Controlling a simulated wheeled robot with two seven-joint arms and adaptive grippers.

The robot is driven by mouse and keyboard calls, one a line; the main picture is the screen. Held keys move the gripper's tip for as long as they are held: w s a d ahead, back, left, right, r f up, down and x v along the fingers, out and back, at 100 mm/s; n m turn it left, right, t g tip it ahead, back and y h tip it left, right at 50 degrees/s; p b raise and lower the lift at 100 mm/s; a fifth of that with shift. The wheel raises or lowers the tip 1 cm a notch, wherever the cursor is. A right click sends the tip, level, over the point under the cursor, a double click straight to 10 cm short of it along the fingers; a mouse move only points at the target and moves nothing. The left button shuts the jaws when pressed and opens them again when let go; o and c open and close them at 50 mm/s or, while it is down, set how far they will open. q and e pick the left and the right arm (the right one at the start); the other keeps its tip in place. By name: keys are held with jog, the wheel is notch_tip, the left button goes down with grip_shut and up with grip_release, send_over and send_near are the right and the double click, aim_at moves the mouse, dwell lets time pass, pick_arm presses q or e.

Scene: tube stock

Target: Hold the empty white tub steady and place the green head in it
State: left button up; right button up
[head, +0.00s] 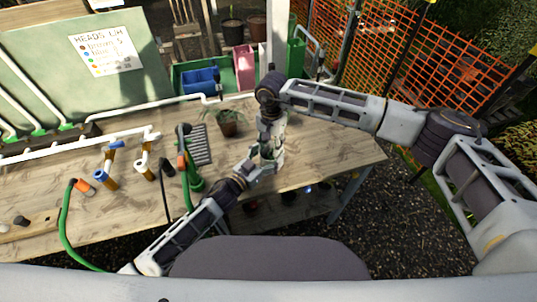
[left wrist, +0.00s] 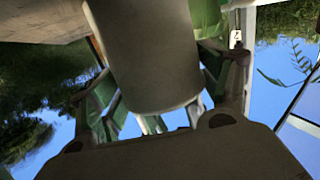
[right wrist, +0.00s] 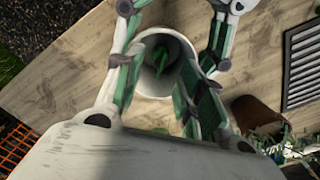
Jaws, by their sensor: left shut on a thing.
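The white tub (right wrist: 148,90) is a plain cylinder, held over the wooden bench in the right wrist view. Its outer wall (left wrist: 145,50) fills the middle of the left wrist view. My left gripper (head: 266,166) is shut on the tub, with a finger on either side. The green head (right wrist: 165,62) shows inside the tub's mouth; how deep it sits is unclear. My right gripper (right wrist: 175,8) is above the tub, its fingers spread wide on either side of the mouth. In the head view my right gripper (head: 268,140) and left gripper meet and mostly hide the tub.
A potted plant (head: 229,129) and a dark grille (head: 203,147) stand left of the grippers. White pipes and fittings (head: 105,165) and a green hose (head: 64,215) lie farther left. A blue bin (head: 200,80) stands behind the bench. The bench's right end (head: 335,148) is clear.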

jog(key=shift+r, duration=0.1)
dwell(0.3)
jog(key=shift+r, duration=5.9)
pick_arm(q)
jog(key=o, duration=1)
jog(key=shift+o, duration=0.2)
jog(key=shift+s, duration=0.1)
jog(key=shift+v, duration=5.9)
jog(key=shift+a, duration=0.1)
